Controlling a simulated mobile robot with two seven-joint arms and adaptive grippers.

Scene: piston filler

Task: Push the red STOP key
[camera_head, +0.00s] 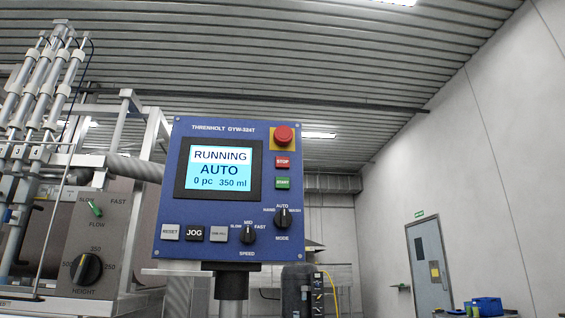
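Nothing covers the STOP key. The panel's screen (220,169) reads RUNNING, AUTO, 0 pc, 350 ml. Neither of my grippers shows in the head view.
Below the screen are the RESET key (170,232), the JOG key (194,233), the SPEED knob (247,234) and the MODE knob (283,217). The filler machine (75,190) stands at the left. The space in front of the panel looks clear.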

